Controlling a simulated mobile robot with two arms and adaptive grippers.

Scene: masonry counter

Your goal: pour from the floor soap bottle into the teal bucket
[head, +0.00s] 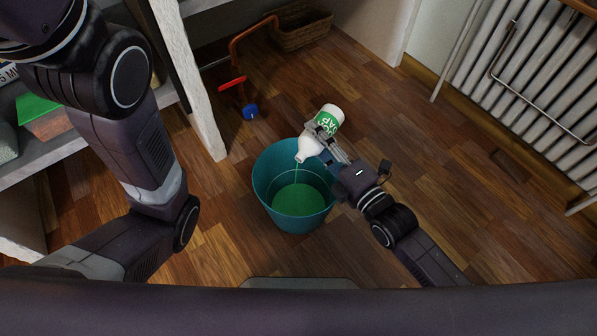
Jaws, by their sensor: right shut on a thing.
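The floor soap bottle (330,116) is white with a green label. It is tipped, with its neck pointing down and left over the teal bucket (265,178). A thin greenish stream runs from its mouth into the bucket. Green liquid (298,200) shows at the bottom of the bucket, which stands upright on the wooden floor. My right gripper (322,133) is shut on the bottle and holds it above the bucket's far rim. My left arm fills the left side of the head view, but its gripper is not in the picture.
A white post and shelves with a green-lidded box (42,115) are at the left. A red and blue object (243,98) lies behind the bucket. A wicker basket (301,27) stands at the back. A radiator (530,70) is at the right.

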